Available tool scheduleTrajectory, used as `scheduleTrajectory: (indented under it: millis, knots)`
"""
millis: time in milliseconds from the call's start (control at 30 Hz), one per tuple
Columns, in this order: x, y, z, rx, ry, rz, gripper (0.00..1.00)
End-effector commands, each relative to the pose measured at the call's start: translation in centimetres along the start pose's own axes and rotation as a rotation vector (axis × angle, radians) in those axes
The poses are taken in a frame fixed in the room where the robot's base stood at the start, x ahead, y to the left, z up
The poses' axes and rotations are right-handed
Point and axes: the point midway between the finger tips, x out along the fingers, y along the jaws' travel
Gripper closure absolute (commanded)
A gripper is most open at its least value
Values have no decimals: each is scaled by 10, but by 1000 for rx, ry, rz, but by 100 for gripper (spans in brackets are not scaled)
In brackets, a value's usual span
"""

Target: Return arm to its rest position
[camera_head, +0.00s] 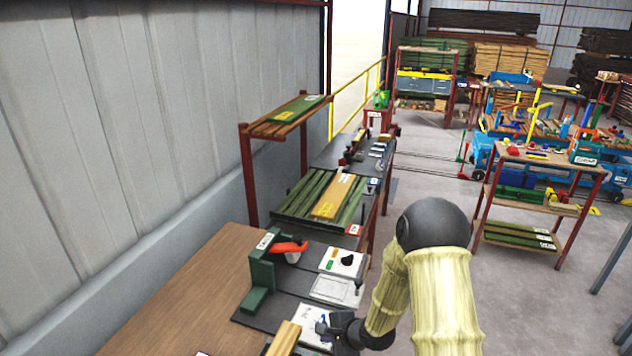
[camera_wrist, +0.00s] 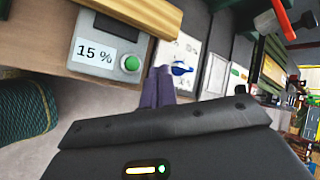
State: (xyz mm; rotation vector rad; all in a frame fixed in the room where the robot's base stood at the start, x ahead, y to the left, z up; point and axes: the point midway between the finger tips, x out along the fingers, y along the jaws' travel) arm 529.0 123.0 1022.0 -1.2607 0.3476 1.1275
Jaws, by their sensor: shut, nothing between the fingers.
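My arm, in pale ribbed sleeves with dark joints, reaches from the lower right over the workbench in the head view. My gripper (camera_wrist: 158,84) shows in the wrist view as two dark purple-grey fingers close together, shut with nothing between them. In the head view my gripper (camera_head: 322,326) is small and dark beside the white sheet on the bench, and its fingertips are hard to make out. In the wrist view the fingers point toward the bench edge, between a grey box and the white sheets. Whether they touch anything cannot be told.
A grey box (camera_wrist: 108,50) marked "15 %" with a green button lies close by the fingers, near a wooden bar (camera_wrist: 140,12). A green stand (camera_head: 262,275) with a red lever (camera_head: 289,247) and a white control box (camera_head: 341,262) stand farther along. Open floor (camera_head: 540,300) lies right.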

Motion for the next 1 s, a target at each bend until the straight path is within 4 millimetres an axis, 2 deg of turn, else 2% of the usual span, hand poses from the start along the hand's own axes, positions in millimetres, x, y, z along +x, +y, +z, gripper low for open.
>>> scheduleTrajectory:
  millis: [233,500,767,1000]
  knots:
    - [-59,-10,-22,-366,193,94,100]
    - [-131,-1,-32,-716,306,277,100]
    - [-197,24,-23,-1002,287,468,100]
    - [-246,58,-1,-1233,167,592,100]
